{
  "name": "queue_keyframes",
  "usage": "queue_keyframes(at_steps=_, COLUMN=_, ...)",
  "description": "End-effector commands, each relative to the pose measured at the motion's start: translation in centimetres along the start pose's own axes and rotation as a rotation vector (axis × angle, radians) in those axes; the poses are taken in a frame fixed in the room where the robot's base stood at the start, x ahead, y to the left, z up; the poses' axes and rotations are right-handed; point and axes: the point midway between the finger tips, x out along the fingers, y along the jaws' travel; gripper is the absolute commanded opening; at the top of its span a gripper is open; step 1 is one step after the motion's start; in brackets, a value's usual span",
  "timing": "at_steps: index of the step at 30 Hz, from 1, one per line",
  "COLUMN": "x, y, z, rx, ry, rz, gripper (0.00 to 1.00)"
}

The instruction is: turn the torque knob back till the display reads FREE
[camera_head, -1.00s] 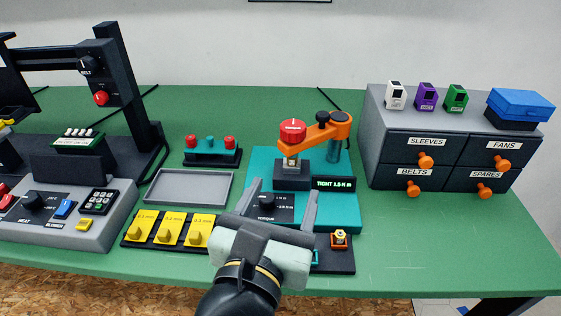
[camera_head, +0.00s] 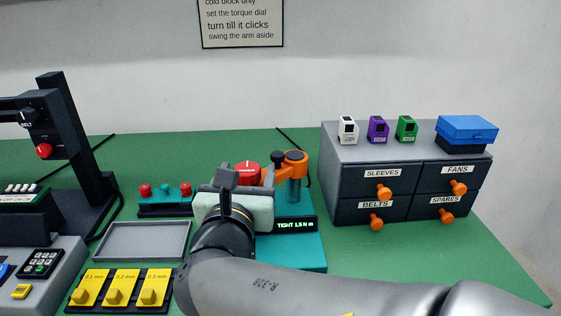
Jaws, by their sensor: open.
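The red torque knob (camera_head: 247,172) sits on top of the orange swing arm (camera_head: 291,163) of the teal torque station (camera_head: 308,252). The display (camera_head: 296,225) on the station reads TIGHT 1.5 N m. My gripper (camera_head: 245,178) is open at the knob's height, with its body in front of the knob. Its fingers point away from the camera, one on each side of the knob in this view. Whether they touch it cannot be told. The gripper hides the lower part of the knob, the block under it and the black torque dial.
A grey drawer cabinet (camera_head: 341,208) with orange handles stands to the right. A button box (camera_head: 165,208) and an empty grey tray (camera_head: 186,241) lie to the left. Yellow feeler blocks (camera_head: 119,290) are at front left. The green table is clear before the cabinet.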

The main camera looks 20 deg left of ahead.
Motion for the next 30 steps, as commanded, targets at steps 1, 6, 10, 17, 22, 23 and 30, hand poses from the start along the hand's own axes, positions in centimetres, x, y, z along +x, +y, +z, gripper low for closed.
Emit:
queue_keyframes(at_steps=1, x=0.49, y=0.08, z=-0.08, rx=-0.001, ry=0.001, rz=-0.001, gripper=0.63)
queue_keyframes(at_steps=6, x=1.18, y=0.27, z=-0.01, rx=0.000, ry=0.000, rz=0.004, gripper=0.63)
queue_keyframes(at_steps=10, x=1.24, y=0.27, z=-0.01, rx=0.000, ry=0.000, rz=0.004, gripper=0.63)
queue_keyframes(at_steps=17, x=1.21, y=0.25, z=-0.02, rx=0.000, ry=0.000, rz=0.003, gripper=0.29)
queue_keyframes(at_steps=22, x=1.20, y=0.24, z=-0.03, rx=0.000, ry=0.000, rz=0.004, gripper=0.18)
queue_keyframes(at_steps=23, x=1.20, y=0.24, z=-0.05, rx=0.000, ry=0.000, rz=0.005, gripper=0.18)
queue_keyframes(at_steps=30, x=1.22, y=0.09, z=-0.32, rx=0.002, ry=-0.001, rz=0.051, gripper=0.18)
